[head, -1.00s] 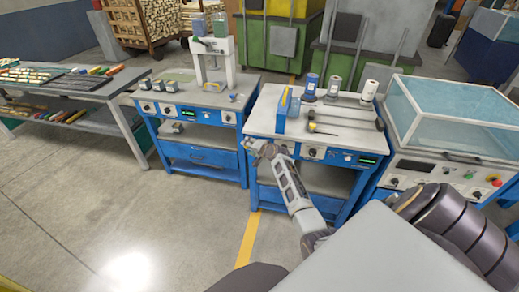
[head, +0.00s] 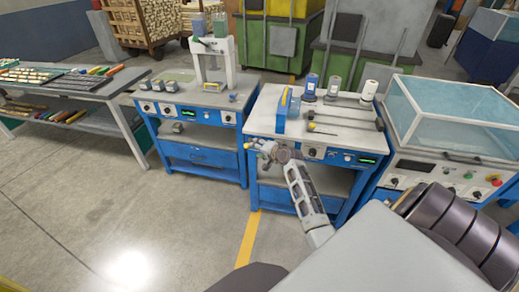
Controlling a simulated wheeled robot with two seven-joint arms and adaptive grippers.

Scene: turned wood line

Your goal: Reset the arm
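My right arm reaches up from the lower right in the head view. Its gripper (head: 254,148) is in front of the front edge of the middle blue workbench (head: 263,124), near the bench's left front corner. A small yellow patch shows at the gripper's tip; whether it is part of the gripper or a held thing is too small to tell. The finger opening cannot be made out. My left gripper is not in view.
A blue stand with a yellow part (head: 288,108), bottles (head: 309,88) and dark tools are on that bench. Left stands a bench with a white press (head: 213,62); right, a clear-lidded machine (head: 450,115). A parts table (head: 95,84) is far left. The left floor is clear.

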